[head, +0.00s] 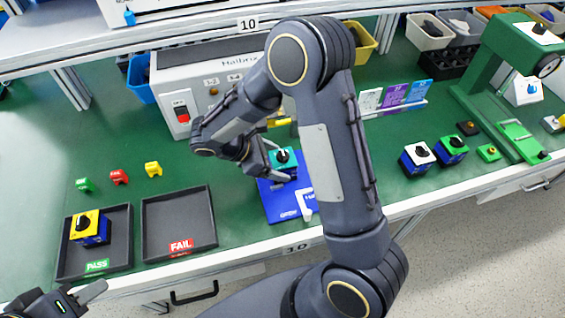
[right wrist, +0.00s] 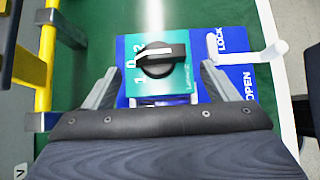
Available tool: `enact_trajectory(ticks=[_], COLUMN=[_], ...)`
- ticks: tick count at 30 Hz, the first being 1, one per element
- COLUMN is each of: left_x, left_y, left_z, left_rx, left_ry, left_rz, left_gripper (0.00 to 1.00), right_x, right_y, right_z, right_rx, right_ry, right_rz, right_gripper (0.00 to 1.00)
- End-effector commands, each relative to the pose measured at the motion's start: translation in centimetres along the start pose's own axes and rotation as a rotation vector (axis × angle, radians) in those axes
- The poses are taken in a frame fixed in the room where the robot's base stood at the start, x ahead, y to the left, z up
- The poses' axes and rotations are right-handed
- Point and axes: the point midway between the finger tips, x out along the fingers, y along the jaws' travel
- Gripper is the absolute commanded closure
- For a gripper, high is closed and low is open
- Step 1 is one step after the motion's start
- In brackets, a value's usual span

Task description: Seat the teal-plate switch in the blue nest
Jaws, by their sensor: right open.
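The teal-plate switch (head: 284,160) with its black knob sits on the blue nest (head: 281,207). In the right wrist view the teal plate (right wrist: 158,68) faces up, with marks 1, 0 and 2. The blue nest (right wrist: 236,76) has LOCK and OPEN lettering and a white lever (right wrist: 255,55) by LOCK. My right gripper (right wrist: 155,88) is open, one finger on each side of the switch, with gaps to it. I cannot tell how deep the switch sits. My left gripper (head: 85,298) is at the lower left, away from the switch; its opening is unclear.
A PASS tray (head: 122,245) holds a yellow-plate switch (head: 88,228). An empty FAIL tray (head: 178,219) is beside it. A grey tester (head: 168,85) stands behind the nest. White- and green-plate switches (head: 452,148) stand at right, near a green press (head: 482,60).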

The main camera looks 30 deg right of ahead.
Motion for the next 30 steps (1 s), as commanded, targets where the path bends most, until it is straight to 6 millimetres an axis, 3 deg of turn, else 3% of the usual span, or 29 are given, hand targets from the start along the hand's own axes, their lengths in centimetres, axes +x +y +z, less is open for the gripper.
enact_trajectory(ticks=[9, 16, 19, 23, 30], left_x=[0.3, 0.3, 0.3, 0.3, 0.3], left_y=[-0.1, -0.1, -0.1, -0.1, -0.1], left_z=[0.1, 0.2, 0.2, 0.1, 0.2], left_rx=[0.0, 0.0, 0.0, 0.0, 0.0], left_ry=[0.0, 0.0, 0.0, 0.0, 0.0], left_rz=[0.0, 0.0, 0.0, 0.0, 0.0], left_gripper=[0.64, 0.64, 0.64, 0.64, 0.64], right_x=[-6.8, -8.9, -8.8, -8.0, -7.0], right_y=[0.1, -0.1, -0.6, -2.9, -9.7], right_z=[-0.1, 0.2, 1.6, 5.1, 10.0], right_rx=[0.001, 0.008, 0.059, 0.221, 0.674], right_ry=[0.003, 0.009, 0.067, 0.241, 0.666], right_rz=[0.004, -0.003, -0.03, -0.113, -0.315], right_gripper=[0.2, 0.2, 0.2, 0.2, 0.2])
